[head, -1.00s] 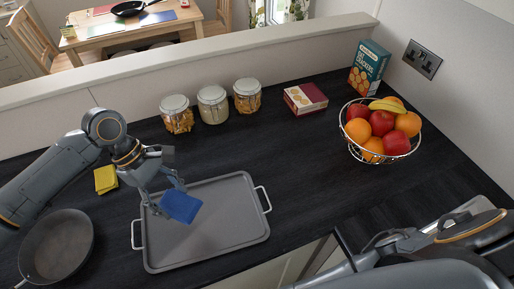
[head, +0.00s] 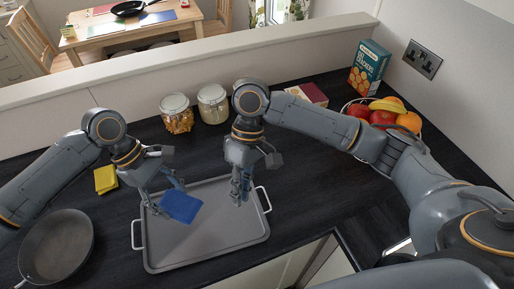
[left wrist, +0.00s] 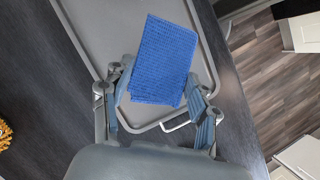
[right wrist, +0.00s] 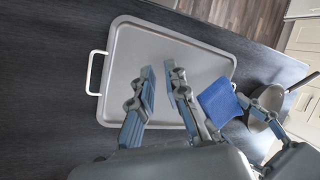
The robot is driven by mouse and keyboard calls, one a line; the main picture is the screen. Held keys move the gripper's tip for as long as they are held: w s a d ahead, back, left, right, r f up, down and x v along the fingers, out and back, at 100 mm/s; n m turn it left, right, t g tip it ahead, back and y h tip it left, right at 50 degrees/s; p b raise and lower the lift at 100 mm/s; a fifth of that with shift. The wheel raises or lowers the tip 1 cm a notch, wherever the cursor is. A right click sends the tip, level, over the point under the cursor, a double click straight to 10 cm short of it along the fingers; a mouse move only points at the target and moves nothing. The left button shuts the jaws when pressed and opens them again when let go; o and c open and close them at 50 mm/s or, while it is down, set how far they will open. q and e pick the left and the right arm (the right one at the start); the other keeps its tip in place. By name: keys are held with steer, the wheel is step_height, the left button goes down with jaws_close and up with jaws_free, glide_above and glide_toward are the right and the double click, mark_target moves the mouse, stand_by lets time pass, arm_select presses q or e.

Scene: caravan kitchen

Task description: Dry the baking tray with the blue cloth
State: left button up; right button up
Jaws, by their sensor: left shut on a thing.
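The grey baking tray (head: 215,236) lies flat on the dark worktop, a white handle at each end. My left gripper (head: 166,197) is shut on the blue cloth (head: 183,207), over the left part of the tray. The cloth is a folded pad, also clear in the left wrist view (left wrist: 163,60); I cannot tell whether it touches the tray. My right gripper (head: 241,193) points down over the tray's right part. Its fingers stand a little apart with nothing between them in the right wrist view (right wrist: 160,82).
A frying pan (head: 58,245) and a yellow sponge (head: 105,179) lie left of the tray. Jars (head: 213,104) stand behind. The fruit bowl (head: 386,112), partly hidden by my right arm, and a crackers box (head: 369,66) are at the back right. The worktop's front edge is close to the tray.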

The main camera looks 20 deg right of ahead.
steer(key=w+d+m+t+h, duration=0.1)
steer(key=w+d+m+t, duration=0.3)
steer(key=w+d+m, duration=0.5)
steer(key=shift+n, duration=0.9)
steer(key=a+f, duration=0.1)
steer(key=f, duration=0.3)
steer(key=a+f, duration=0.1)
steer(key=f, duration=0.3)
steer(key=w+a+f, duration=0.1)
steer(key=f, duration=0.2)
steer(key=shift+f, duration=0.4)
jaws_close()
arm_select(q)
steer(key=n, duration=0.2)
glide_above(202, 218)
steer(key=a, duration=0.1)
steer(key=shift+t+h, duration=0.3)
steer(key=shift+t, duration=0.1)
steer(key=f, duration=0.4)
steer(key=shift+w+a+f, duration=0.1)
steer(key=shift+w+f, duration=0.1)
steer(key=shift+w, duration=0.15)
steer(key=shift+f, duration=2.05)
steer(key=shift+f, duration=0.7)
